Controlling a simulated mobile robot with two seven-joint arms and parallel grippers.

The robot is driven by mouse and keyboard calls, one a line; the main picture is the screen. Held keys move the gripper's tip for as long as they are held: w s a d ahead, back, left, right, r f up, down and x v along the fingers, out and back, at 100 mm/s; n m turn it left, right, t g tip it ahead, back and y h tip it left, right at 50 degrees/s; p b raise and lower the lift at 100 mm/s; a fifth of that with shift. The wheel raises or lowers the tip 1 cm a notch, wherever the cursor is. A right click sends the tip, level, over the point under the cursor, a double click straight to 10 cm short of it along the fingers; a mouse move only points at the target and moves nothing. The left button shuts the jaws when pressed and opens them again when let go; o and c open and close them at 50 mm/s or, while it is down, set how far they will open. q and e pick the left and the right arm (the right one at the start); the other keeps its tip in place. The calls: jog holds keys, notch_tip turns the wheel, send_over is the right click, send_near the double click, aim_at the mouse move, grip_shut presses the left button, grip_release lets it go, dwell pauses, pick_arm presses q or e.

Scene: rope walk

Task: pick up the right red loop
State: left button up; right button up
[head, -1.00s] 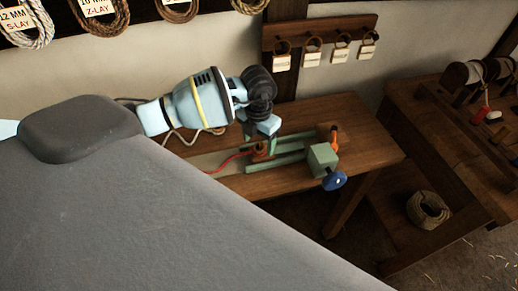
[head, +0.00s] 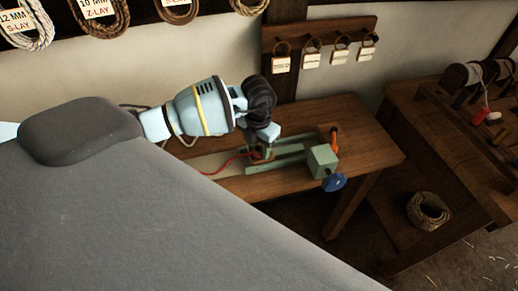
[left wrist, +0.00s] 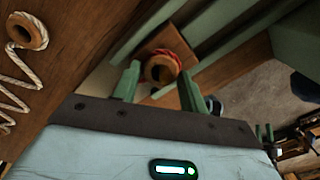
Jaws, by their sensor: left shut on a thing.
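The red loop (left wrist: 176,56) shows in the left wrist view around a round wooden eye, just beyond and between my two green fingertips. My left gripper (left wrist: 160,84) is shut on it; the exact contact is partly hidden. In the head view my left gripper (head: 263,147) points down at the green-railed bench device, at a small brown block where the red cord (head: 228,163) ends. The loop itself is too small and covered there to make out. My right gripper is not in view.
The device on the wooden bench (head: 372,150) has a green box (head: 322,160), a blue knob (head: 334,182) and an orange handle (head: 334,139). A pale rope with a wooden ring (left wrist: 28,32) lies left in the wrist view. A rope coil (head: 427,210) sits lower right.

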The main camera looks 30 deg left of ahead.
pick_arm(q)
notch_tip(320, 180, up, 10)
dwell(0.5)
jog(key=shift+r, duration=0.1)
jog(key=shift+s+p, duration=0.1)
jog(key=shift+p, duration=0.2)
